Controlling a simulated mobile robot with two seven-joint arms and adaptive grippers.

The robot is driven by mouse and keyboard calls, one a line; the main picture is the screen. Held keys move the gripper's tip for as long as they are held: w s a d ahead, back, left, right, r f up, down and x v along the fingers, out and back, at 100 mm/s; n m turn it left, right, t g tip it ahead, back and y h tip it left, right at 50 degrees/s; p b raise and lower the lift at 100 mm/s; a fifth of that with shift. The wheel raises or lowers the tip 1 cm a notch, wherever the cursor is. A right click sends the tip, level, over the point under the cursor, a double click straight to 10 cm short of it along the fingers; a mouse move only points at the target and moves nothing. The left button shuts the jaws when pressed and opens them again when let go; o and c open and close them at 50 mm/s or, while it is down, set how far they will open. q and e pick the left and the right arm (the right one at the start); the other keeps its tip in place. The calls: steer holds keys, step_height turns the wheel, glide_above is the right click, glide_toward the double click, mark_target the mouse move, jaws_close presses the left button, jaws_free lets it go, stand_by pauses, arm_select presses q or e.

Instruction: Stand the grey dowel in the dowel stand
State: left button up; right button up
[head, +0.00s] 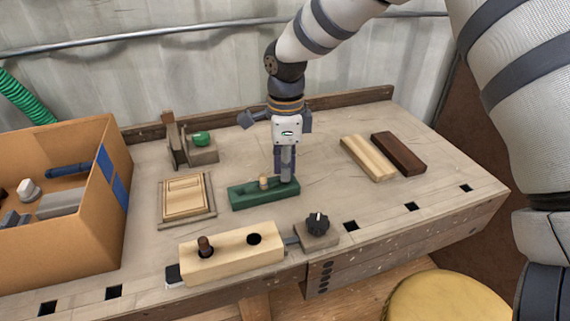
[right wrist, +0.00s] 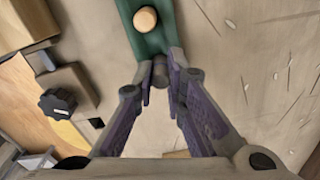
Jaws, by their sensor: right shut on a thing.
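My right gripper (head: 286,180) points down at the right end of a green block (head: 250,198). It is shut on the grey dowel (right wrist: 162,73), which shows between the fingertips in the right wrist view; the fingers mostly hide it in the head view. The dowel is at the green block's end; I cannot tell if it is still seated there. A pale wooden block with two holes (head: 228,264), seemingly the dowel stand, lies nearer. Its left hole holds a brown dowel (head: 205,247); its right hole is empty. My left gripper is not in view.
A light dowel (head: 264,183) stands in the green block beside my fingers. A black knob on a small box (head: 318,225) is right of the pale block. A framed wooden plate (head: 186,198), an open carton (head: 110,205) and two wooden bars (head: 368,158) lie around.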

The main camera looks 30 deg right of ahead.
steer(key=shift+f, duration=0.1)
steer(key=o, duration=0.8)
steer(key=shift+r+p, duration=0.5)
steer(key=shift+r, duration=3.05)
